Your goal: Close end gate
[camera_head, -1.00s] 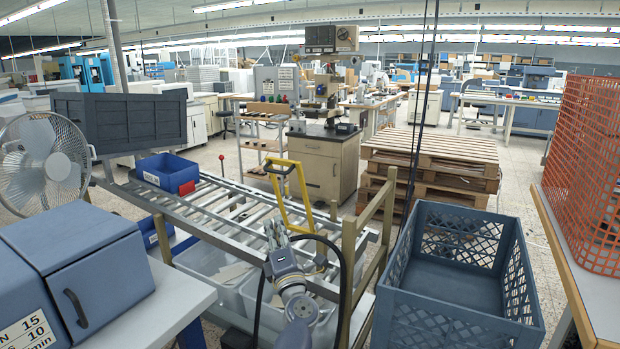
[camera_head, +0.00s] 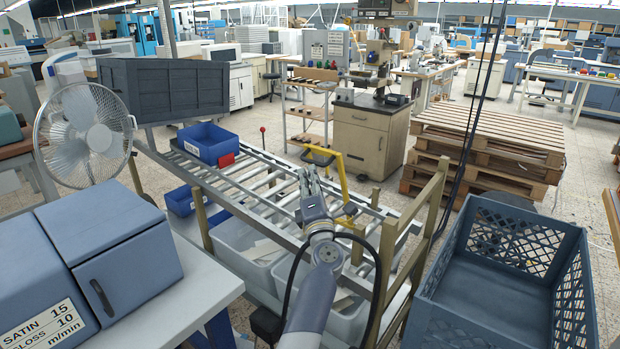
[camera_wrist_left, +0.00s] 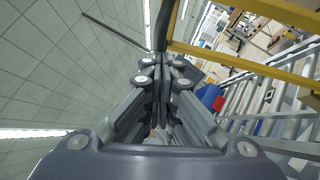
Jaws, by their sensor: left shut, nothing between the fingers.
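The end gate is a yellow bar frame (camera_head: 343,176) with a dark grip at its top. It stands raised and tilted at the near end of the roller conveyor (camera_head: 240,184). In the left wrist view a yellow gate bar (camera_wrist_left: 245,66) crosses just beyond the fingers. My left gripper (camera_head: 308,174) is shut and empty, pointing up beside the gate frame, at its left in the head view. In the left wrist view its fingertips (camera_wrist_left: 162,62) are together, close to the yellow bars. I cannot tell whether they touch. My right gripper is not in view.
A blue bin (camera_head: 208,146) with a red label sits on the far part of the conveyor. Grey tubs (camera_head: 238,240) stand below it. Brass-coloured posts (camera_head: 385,262) and a blue crate (camera_head: 480,290) are at right. A fan (camera_head: 88,140) and blue cabinet (camera_head: 120,255) are at left.

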